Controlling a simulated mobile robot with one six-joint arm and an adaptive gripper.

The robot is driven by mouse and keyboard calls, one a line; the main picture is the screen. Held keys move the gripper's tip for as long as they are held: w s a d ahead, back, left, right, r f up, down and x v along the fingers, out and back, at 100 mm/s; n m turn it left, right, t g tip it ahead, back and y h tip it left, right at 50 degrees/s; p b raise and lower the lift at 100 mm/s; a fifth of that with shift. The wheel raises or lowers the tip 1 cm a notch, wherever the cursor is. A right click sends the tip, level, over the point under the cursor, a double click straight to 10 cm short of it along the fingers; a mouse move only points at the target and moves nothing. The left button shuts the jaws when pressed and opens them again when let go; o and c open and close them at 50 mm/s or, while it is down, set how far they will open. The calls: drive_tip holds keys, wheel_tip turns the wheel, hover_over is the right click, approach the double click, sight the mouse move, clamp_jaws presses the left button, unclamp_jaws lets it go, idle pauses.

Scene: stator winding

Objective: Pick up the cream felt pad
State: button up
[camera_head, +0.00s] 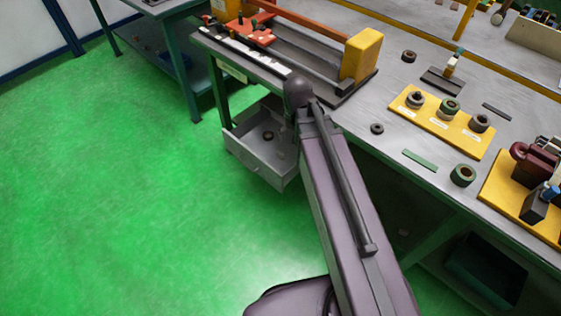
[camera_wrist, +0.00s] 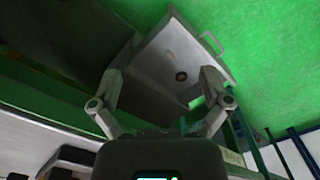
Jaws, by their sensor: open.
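I cannot make out a cream felt pad in either view. My gripper (camera_wrist: 161,82) is open and empty in the wrist view, its two fingers spread wide. Beyond the fingers is an open grey drawer (camera_wrist: 178,50) with a small dark ring (camera_wrist: 181,76) lying inside it. The same drawer (camera_head: 243,157) stands pulled out under the bench in the camera_head view, with the ring (camera_head: 268,135) in it. My arm covers part of the bench edge there, and my gripper is hidden in that view.
The grey bench (camera_head: 390,118) carries a long fixture with a yellow block (camera_head: 361,54), a yellow tray (camera_head: 437,135) with several rings, and loose rings. A second yellow tray (camera_head: 508,200) sits at right. Green floor (camera_head: 120,190) is clear at left.

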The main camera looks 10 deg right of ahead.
drive_tip(key=w+a+f+m+b, duration=0.1)
drive_tip(key=w+f+m+b, duration=0.1)
drive_tip(key=w+f+b, duration=0.6)
drive_tip(key=w+f+m+b, duration=0.2)
drive_tip(key=w+f+b, duration=0.1)
drive_tip(key=f+b, duration=0.75)
drive_tip(key=m+b, duration=0.4)
drive_tip(key=b, duration=1)
hover_over(280, 152)
drive_tip(key=f, duration=1)
drive_tip(key=s+f, duration=0.1)
drive_tip(key=f, duration=0.4)
drive_tip(key=shift+f, duration=0.15)
drive_tip(key=shift+w+d+f+m, duration=0.2)
drive_tip(key=shift+w+d+m, duration=0.1)
drive_tip(key=shift+w, duration=0.1)
drive_tip(key=shift+a, duration=0.1)
drive_tip(key=shift+f+b, duration=1.15)
drive_tip(key=shift+b, duration=0.1)
drive_tip(key=shift+f, duration=0.1)
drive_tip(key=shift+a+f+b, duration=0.15)
drive_tip(key=shift+f+b, duration=2.35)
drive_tip(key=shift+b, duration=0.1)
